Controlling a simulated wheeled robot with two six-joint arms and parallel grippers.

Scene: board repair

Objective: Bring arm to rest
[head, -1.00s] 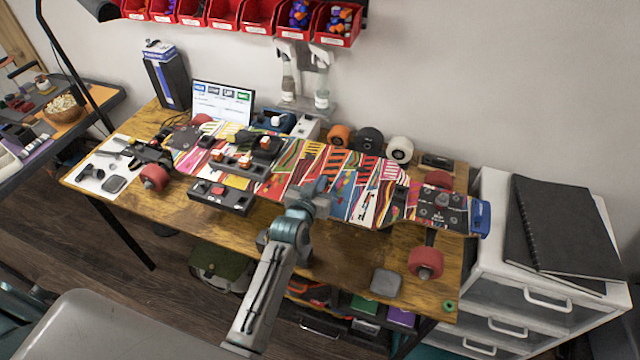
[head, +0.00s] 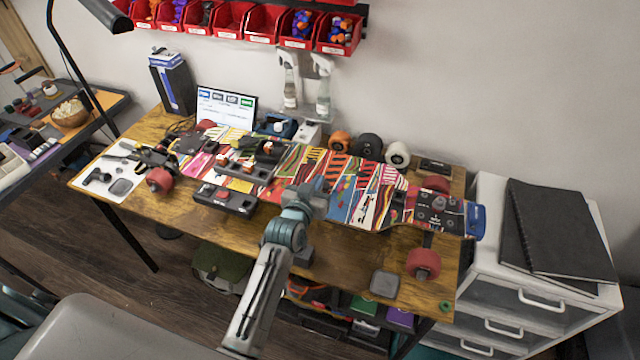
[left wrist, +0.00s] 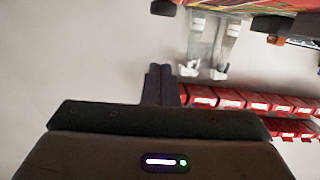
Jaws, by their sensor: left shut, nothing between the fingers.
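My left arm rises from the bottom centre of the head view. Its grey end, with the left gripper (head: 314,190), shows in front of the middle of the skateboard (head: 355,195); the fingers are hard to make out there. In the left wrist view the two dark fingers (left wrist: 161,84) are together with nothing between them, pointing toward the pale wall. The patterned skateboard lies on the wooden table (head: 335,265), its red wheels (head: 423,263) showing. I cannot tell from the head view how far above it the gripper is. My right gripper is not in view.
Red bins (head: 338,35) hang on the wall, and spray bottles (head: 290,85) hang below them. A screen (head: 226,105) stands at the back of the table. A white drawer unit (head: 490,260) with black notebooks (head: 560,235) is at the right. A dark lamp (head: 105,12) is upper left.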

